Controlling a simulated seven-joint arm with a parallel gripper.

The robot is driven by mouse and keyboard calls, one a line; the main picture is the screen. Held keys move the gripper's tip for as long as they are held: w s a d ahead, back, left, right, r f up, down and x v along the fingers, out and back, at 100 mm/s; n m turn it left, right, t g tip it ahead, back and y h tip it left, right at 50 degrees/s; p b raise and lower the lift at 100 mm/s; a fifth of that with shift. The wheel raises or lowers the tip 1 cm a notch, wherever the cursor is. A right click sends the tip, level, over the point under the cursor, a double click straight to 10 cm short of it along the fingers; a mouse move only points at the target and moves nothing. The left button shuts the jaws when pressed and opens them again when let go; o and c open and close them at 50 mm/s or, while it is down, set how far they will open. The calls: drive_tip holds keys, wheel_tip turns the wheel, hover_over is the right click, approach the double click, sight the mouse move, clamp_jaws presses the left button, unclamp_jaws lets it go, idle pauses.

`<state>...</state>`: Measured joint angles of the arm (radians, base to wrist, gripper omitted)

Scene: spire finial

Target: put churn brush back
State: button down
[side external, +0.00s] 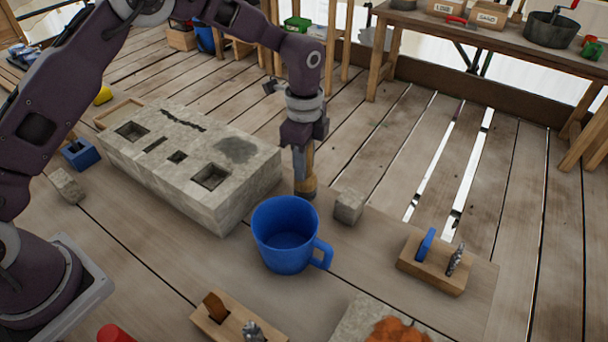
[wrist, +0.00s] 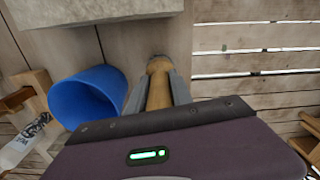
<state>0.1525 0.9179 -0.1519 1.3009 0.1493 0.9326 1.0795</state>
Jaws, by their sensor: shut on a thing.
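My gripper (side external: 301,158) is shut on the churn brush (side external: 306,187), a tan wooden piece with a rounded, darker lower end. It hangs roughly upright behind the blue mug (side external: 285,236), between the stone block and a small stone cube. Whether its lower end touches the boards, I cannot tell. In the wrist view the brush (wrist: 158,88) shows between the fingertips (wrist: 158,92), with the blue mug (wrist: 90,95) to their left. The mug is upright with an open mouth, and its handle points right in the side view. The brush's upper part is hidden by the gripper.
The large stone block (side external: 190,165) with several recesses stands left of my gripper. The small stone cube (side external: 348,206) is close on the right. Gapped floorboards lie beyond.

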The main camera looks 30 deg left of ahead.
drive_tip(key=shift+f, duration=1.35)
drive_tip(key=shift+f, duration=0.1)
drive_tip(key=c, duration=1.1)
unclamp_jaws()
wheel_tip(320, 180, up, 12)
drive_tip(key=shift+r, duration=0.15)
